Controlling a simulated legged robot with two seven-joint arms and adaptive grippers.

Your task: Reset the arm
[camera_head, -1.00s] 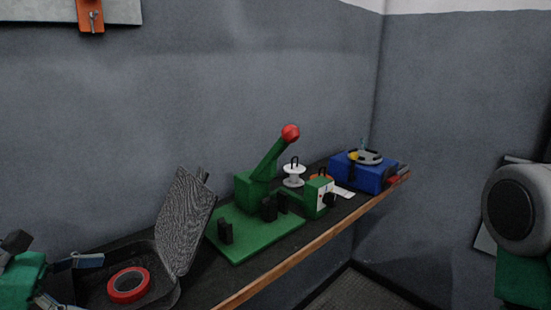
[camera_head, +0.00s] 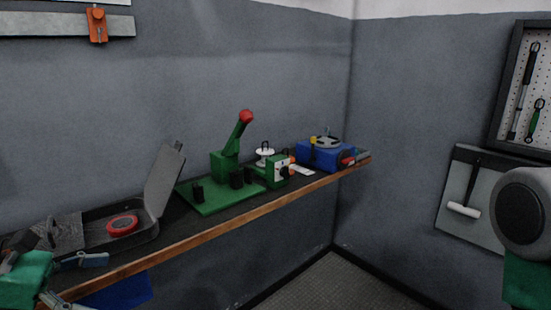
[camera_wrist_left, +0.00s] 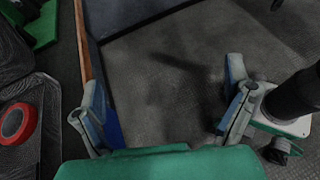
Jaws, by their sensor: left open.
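My left gripper (camera_head: 75,282) is at the lower left of the head view, in front of the bench edge. It is open and empty. In the left wrist view the two fingers (camera_wrist_left: 163,108) stand wide apart over the dark floor. The green lever device (camera_head: 222,168) stands on a green base plate (camera_head: 208,202) on the bench. Its arm (camera_head: 236,138) tilts up and to the right and ends in a red knob (camera_head: 246,116). The device is well to the right of the gripper and apart from it. My right gripper is not in view.
The bench (camera_head: 200,238) holds an open dark case (camera_head: 160,190) with a red tape roll (camera_head: 122,225), which also shows in the wrist view (camera_wrist_left: 17,123). A white spool-like part (camera_head: 265,155) and a blue box (camera_head: 325,155) stand farther right. A hammer panel (camera_head: 470,190) hangs on the right wall.

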